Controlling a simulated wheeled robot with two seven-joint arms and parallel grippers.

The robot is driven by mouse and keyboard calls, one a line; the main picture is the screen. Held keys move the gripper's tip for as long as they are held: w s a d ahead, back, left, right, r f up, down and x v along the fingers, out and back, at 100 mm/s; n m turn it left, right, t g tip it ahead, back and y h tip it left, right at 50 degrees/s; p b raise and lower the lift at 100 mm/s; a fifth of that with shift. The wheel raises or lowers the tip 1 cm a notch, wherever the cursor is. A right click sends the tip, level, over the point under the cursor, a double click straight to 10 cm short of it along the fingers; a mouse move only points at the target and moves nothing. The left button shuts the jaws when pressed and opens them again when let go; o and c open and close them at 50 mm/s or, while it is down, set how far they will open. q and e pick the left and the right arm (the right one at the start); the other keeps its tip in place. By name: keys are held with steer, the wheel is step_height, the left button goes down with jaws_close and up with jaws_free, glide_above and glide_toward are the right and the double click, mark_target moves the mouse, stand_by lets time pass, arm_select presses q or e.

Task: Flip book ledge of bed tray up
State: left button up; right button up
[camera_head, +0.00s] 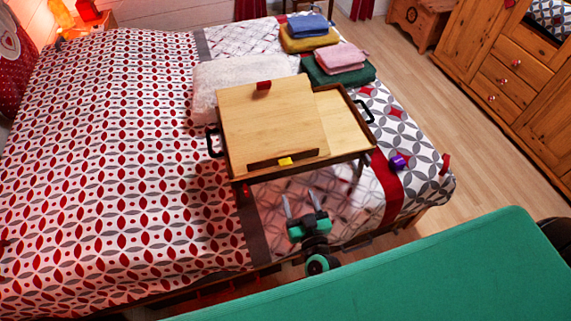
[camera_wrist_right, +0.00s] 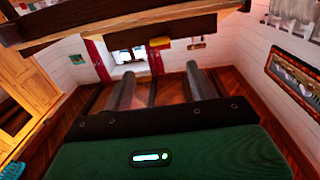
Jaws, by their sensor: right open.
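The wooden bed tray (camera_head: 345,122) stands on the bed, its pale tilting panel (camera_head: 268,118) filling the left part. The dark book ledge (camera_head: 262,163) runs along the panel's near edge, with a yellow tab (camera_head: 285,161) on it. I cannot tell exactly how the ledge is angled. My right gripper (camera_head: 301,200) is open and empty, in front of the tray's near side and apart from the ledge. In the right wrist view, the yellow tab (camera_wrist_right: 159,43) shows beyond and above the open fingers (camera_wrist_right: 163,85), below a dark wooden edge. My left gripper is not in view.
A red tab (camera_head: 263,85) sits at the panel's far edge. Folded towels (camera_head: 340,60) and a white fluffy pillow (camera_head: 235,80) lie behind the tray. A purple object (camera_head: 398,162) is right of it. Dark handles stick out at the tray's sides. Bare bedding lies left.

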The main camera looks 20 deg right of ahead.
mark_target(287, 166)
steer(key=w+p, duration=0.2)
steer(key=w, duration=1)
steer(key=shift+c, duration=0.2)
